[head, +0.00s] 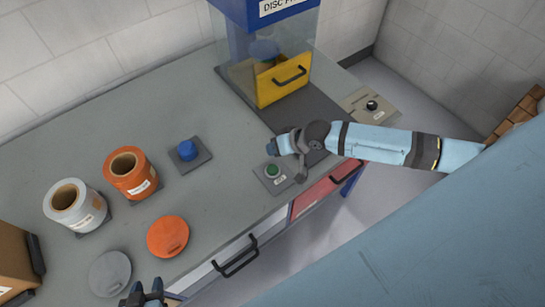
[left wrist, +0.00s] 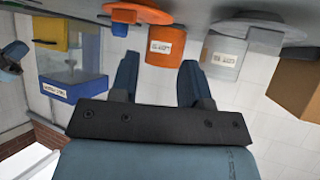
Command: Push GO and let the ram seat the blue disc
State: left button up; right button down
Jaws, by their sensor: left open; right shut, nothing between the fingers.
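The green GO button (head: 273,171) sits on a small grey box near the table's front edge. My right gripper (head: 272,148) is shut and empty, just behind the button in the head view; contact cannot be told. The blue press (head: 232,40) stands at the back with clear panels and a yellow front (head: 284,80) with a black handle. My left gripper (head: 143,298) is open and empty at the front edge, also in the left wrist view (left wrist: 158,72).
An orange roll (head: 131,174), a white-grey roll (head: 75,206) and a blue knob on a dark plate (head: 187,150) stand on the table. An orange disc (head: 168,236) and a grey disc (head: 110,273) lie in front. A black knob box (head: 371,105) is right of the press.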

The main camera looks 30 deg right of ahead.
jog(key=b, duration=0.4)
send_over(274, 168)
notch_tip(274, 168, down, 5)
jog(key=shift+r, duration=0.2)
jog(key=shift+f, duration=0.35)
jog(key=shift+f+b, duration=0.5)
jog(key=shift+f, duration=0.35)
jog(key=shift+f, duration=0.15)
dwell(0.4)
jog(key=shift+f, duration=0.25)
